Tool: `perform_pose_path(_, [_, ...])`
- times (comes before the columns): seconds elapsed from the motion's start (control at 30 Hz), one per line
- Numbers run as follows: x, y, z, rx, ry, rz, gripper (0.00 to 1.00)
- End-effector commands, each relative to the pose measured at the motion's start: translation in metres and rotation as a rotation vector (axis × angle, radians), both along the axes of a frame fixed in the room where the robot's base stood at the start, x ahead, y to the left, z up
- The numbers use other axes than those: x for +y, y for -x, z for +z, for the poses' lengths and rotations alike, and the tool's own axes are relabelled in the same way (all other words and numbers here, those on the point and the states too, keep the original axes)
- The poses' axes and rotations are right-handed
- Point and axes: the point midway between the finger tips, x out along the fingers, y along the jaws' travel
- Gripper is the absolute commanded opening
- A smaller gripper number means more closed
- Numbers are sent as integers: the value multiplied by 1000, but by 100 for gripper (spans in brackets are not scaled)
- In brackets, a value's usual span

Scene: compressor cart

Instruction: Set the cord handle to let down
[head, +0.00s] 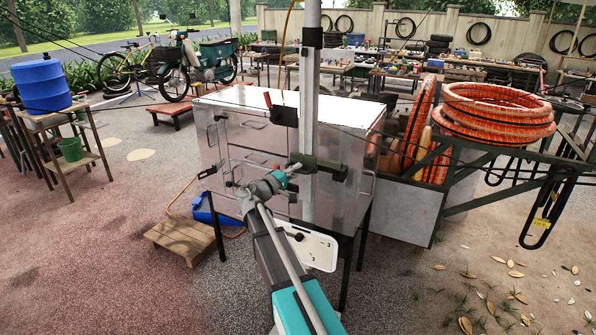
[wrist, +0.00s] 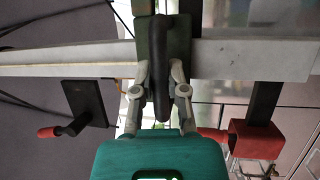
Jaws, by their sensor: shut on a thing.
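A pale post (head: 310,90) rises beside the silver metal box of the cart (head: 240,150). A small lever with a red tip (head: 268,99) sits on a dark plate (head: 285,116) on the post; the red tip also shows in the wrist view (wrist: 47,132). Lower down, a dark green block (head: 318,164) is on the post. My gripper (head: 287,170) is at this block. In the wrist view my gripper (wrist: 160,90) is shut on a dark upright bar handle (wrist: 160,48) in front of the green block. Which part is the cord handle, I cannot tell for sure.
A red block with a dark bar (wrist: 255,140) shows right of my gripper in the wrist view. A thin brown cord (head: 285,45) runs up beside the post. A wooden pallet (head: 182,238) lies at the left.

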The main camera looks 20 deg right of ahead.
Motion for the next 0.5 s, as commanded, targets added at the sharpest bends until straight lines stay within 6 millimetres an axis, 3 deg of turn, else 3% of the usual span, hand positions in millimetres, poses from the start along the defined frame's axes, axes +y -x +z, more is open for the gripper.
perform_pose_path(0.03, [1,0,16,1,2,2,0])
perform_pose_path(0.5, [2,-1,84,1,3,4,0])
